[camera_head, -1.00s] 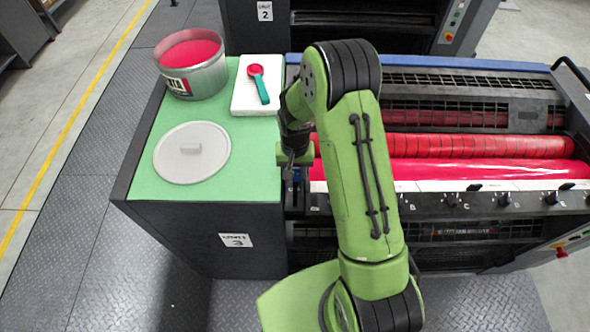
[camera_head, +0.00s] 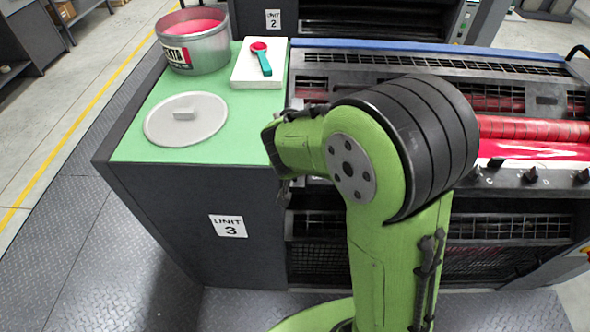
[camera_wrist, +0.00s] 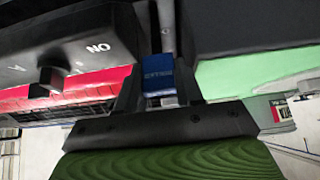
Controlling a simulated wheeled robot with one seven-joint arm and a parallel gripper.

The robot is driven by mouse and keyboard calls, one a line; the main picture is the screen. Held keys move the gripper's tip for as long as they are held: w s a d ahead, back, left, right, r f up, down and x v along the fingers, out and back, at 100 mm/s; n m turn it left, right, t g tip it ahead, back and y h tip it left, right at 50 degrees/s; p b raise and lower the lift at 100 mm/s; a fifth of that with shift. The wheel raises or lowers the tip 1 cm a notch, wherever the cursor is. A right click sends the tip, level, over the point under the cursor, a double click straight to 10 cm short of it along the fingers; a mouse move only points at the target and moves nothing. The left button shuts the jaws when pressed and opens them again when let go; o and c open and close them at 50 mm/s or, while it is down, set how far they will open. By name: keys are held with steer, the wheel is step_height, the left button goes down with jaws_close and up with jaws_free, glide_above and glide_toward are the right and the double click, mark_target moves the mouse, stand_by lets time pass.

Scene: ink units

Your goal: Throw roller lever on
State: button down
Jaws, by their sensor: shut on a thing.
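The roller lever (camera_wrist: 157,72) shows in the wrist view as a blue handle with small lettering, set at a narrow slot at the end of the machine's dark panel. My gripper (camera_wrist: 158,80) is shut on it, with a dark finger on each side. An ON mark (camera_wrist: 98,47) appears upside down on the panel to the left of the handle. In the head view my arm covers the lever and most of the gripper, so the lever's angle there cannot be told.
The printing unit with red rollers (camera_head: 535,129) stands right of my arm. A green-topped cabinet (camera_head: 215,148) marked UNIT 3 holds an ink can (camera_head: 195,52), a round lid (camera_head: 186,118) and a white block (camera_head: 258,75) with a red and teal tool. A black knob (camera_wrist: 48,75) sits near the lever.

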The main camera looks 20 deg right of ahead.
steer(key=shift+s+a+f+t+h+b, duration=0.2)
steer(key=shift+s+t+b, duration=0.2)
steer(key=shift+b, duration=0.5)
steer(key=shift+s+a+f+t+h+b, duration=0.15)
steer(key=shift+s+t+b, duration=0.2)
steer(key=shift+b, duration=0.55)
steer(key=shift+d, duration=0.1)
steer(key=c, duration=1)
jaws_free()
steer(key=p+v, duration=0.3)
steer(key=v, duration=1.2)
steer(key=shift+s+r, duration=0.25)
steer(key=shift+r, duration=0.15)
steer(key=shift+d, duration=0.1)
steer(key=s+d+n+g+y+p, duration=0.2)
steer(key=s+d, duration=0.3)
steer(key=s, duration=0.8)
steer(key=shift+r+n+g+y+p, duration=0.3)
steer(key=shift+n+g+y+p, duration=0.15)
steer(key=shift+n, duration=0.35)
